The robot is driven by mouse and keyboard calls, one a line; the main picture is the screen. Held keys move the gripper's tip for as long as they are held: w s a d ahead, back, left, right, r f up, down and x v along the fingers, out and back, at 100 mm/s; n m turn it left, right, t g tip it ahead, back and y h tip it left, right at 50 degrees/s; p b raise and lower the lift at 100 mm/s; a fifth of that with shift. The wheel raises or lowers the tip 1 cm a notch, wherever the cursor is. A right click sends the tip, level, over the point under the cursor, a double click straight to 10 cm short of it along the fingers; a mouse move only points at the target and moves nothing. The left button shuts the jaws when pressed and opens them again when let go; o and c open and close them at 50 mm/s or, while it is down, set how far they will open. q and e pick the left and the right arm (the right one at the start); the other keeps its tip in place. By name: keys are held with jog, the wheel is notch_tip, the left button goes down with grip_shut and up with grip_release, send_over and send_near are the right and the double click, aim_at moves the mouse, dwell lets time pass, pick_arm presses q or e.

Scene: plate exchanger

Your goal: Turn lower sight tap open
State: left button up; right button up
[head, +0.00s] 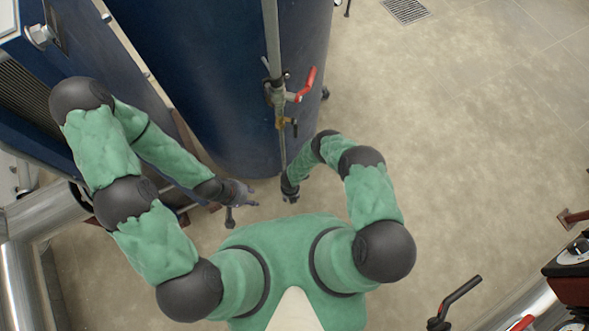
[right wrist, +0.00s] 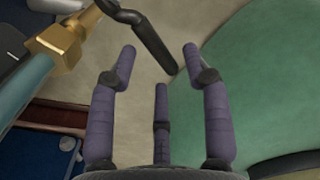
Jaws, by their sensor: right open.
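A brass tap (right wrist: 58,42) with a curved black lever (right wrist: 150,42) is at the upper left of the right wrist view, on a teal-grey pipe (right wrist: 20,92). My right gripper (right wrist: 160,50) is open, and the lever's free end appears between its two upper fingertips; contact cannot be told. In the head view my right gripper (head: 290,191) is at the foot of the vertical sight pipe (head: 272,35), and the low tap there is hidden. Higher up are a red-handled tap (head: 306,84) and a small brass fitting (head: 286,122). My left gripper (head: 240,193) is left of the right one, fingers spread, empty.
The large blue tank (head: 215,85) stands just beyond my grippers. A blue cabinet (head: 85,50) and silver pipes (head: 45,217) are at the left. Another black lever (head: 460,294) and a machine (head: 572,275) are at lower right.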

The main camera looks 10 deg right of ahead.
jog(key=shift+f, duration=0.6)
jog(key=shift+c, duration=0.3)
grip_shut()
jog(key=shift+r+g+y, duration=0.3)
jog(key=shift+r+g, duration=0.1)
jog(key=shift+g, duration=0.2)
jog(key=shift+o, duration=0.3)
grip_release()
jog(key=shift+w, duration=0.1)
